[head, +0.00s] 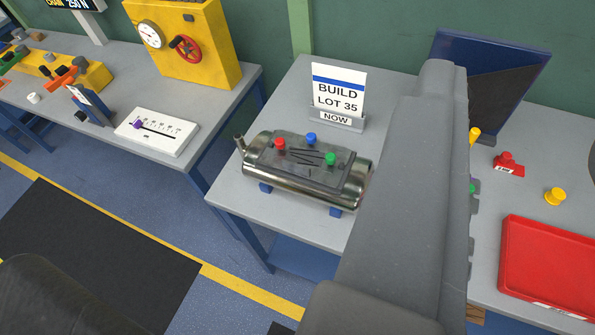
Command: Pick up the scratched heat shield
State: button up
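A grey heat shield (322,172) with several dark scratch lines lies on top of a shiny metal canister (290,190). Red (280,144), blue (311,139) and green (330,159) knobs stand on the shield. The canister rests on blue supports on a grey table (240,195). My gripper's fingers are not in view. A large grey link of my arm crosses the picture just right of the canister and hides part of the table there.
A "BUILD LOT 35" sign (339,95) stands behind the canister. At right are a red tray (550,265), a red part (508,163), a yellow knob (555,196) and a dark blue panel (490,70). A white slider board (157,132) and yellow gauge box (190,45) occupy the left bench.

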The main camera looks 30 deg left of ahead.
aim_at(299, 157)
jog(key=k, duration=1.2)
jog(key=u, duration=0.2)
jog(key=i, duration=1.7)
jog(key=z, duration=0.65)
